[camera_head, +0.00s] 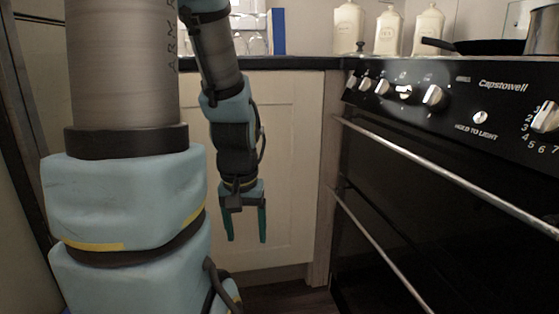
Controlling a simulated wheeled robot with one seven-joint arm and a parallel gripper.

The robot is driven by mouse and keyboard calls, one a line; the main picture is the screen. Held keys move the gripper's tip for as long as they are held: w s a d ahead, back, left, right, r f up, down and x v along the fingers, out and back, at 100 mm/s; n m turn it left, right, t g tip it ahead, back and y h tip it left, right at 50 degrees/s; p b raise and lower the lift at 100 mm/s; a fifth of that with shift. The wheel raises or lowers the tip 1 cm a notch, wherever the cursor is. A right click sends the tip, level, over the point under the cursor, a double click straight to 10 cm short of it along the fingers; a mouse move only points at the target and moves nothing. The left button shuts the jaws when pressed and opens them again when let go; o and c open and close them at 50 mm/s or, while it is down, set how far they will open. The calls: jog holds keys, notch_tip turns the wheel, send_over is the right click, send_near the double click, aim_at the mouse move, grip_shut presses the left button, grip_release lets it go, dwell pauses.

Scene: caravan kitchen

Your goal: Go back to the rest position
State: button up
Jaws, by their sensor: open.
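My gripper (245,226) hangs pointing down in front of a cream cupboard door (291,150). Its two green fingers are apart, with nothing between them. My arm comes down from the top of the picture, and its thick blue and grey links fill the left side. They hide part of the cupboard and the floor behind them.
A black cooker (465,110) with knobs and long metal handles (440,172) takes up the right side. A dark pan (490,46) and a metal pot (541,32) stand on it. Cream canisters (389,32), glasses (252,43) and a blue item (278,31) stand at the back.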

notch_tip(320, 180, up, 38)
jog(key=p, duration=3.6)
jog(key=shift+d, duration=0.15)
jog(key=shift+f, duration=0.1)
